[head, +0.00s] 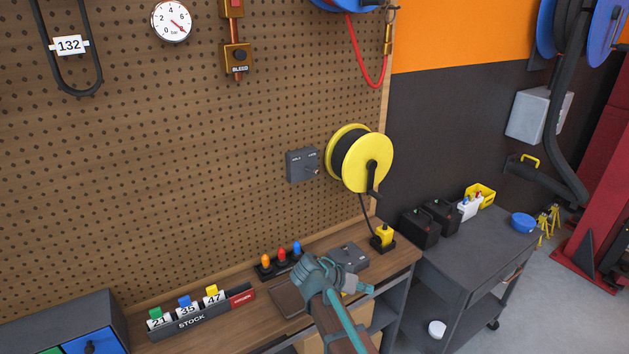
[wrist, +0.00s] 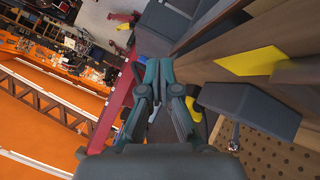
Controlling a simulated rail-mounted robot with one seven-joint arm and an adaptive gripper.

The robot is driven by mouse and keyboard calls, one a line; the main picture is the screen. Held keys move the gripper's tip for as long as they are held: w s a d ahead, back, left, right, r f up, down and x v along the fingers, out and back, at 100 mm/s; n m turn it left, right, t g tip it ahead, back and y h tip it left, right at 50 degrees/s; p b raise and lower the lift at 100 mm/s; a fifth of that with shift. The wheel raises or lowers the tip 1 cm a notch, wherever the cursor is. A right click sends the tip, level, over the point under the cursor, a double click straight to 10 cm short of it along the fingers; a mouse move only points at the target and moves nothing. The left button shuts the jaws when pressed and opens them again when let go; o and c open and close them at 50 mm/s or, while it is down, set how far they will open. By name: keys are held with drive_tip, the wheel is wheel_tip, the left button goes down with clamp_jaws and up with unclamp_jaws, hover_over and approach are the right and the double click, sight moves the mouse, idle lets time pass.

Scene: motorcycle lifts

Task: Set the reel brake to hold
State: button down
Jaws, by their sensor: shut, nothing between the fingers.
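The reel brake is a grey box (head: 301,166) on the pegboard, just left of the yellow hose reel (head: 362,159). Two small labels are on its face; the left one seems to read HOLD, and the right one is too small to read surely. Its dark lever (head: 312,170) appears turned to the right side, though it is small. My gripper (head: 369,289) is low over the right end of the bench, below and apart from the brake. The wrist view shows its fingers (wrist: 152,72) together and empty.
A grey box (head: 349,257) and a yellow plug-like item (head: 383,236) on a black base lie close to my gripper. A stock rack (head: 200,313) and coloured-topped pegs (head: 281,257) stand on the bench. The pegboard between bench and brake is clear.

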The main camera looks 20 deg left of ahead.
drive_tip(key=w+a+r+t+y+b, duration=0.1)
drive_tip(key=a+r+t, duration=0.1)
drive_tip(key=a+r, duration=0.5)
drive_tip(key=w+a+r+t+y+b, duration=0.1)
drive_tip(key=a+r, duration=0.5)
drive_tip(key=r, duration=1.1)
drive_tip(key=w+a+r+t+y, duration=0.1)
drive_tip(key=w+a+r+t, duration=0.2)
drive_tip(key=a+r, duration=0.4)
wheel_tip(320, 180, up, 6)
drive_tip(key=shift+a+f+t+y+b, duration=0.2)
drive_tip(key=shift+a+t+y+b, duration=0.2)
drive_tip(key=shift+t, duration=0.5)
drive_tip(key=shift+w+d, duration=0.1)
drive_tip(key=p, duration=0.4)
hover_over(315, 170)
drive_tip(key=w, duration=0.2)
wheel_tip(315, 170, down, 2)
drive_tip(key=f, duration=0.1)
drive_tip(key=s+f, duration=0.1)
drive_tip(key=f+p, duration=0.1)
drive_tip(key=shift+s+d, duration=0.1)
drive_tip(key=shift+s, duration=0.2)
drive_tip(key=shift+s+f+p, duration=0.3)
drive_tip(key=shift+f, duration=0.3)
drive_tip(key=shift+f+h+b, duration=0.1)
drive_tip(key=shift+h+b, duration=0.3)
drive_tip(key=shift+b, duration=0.25)
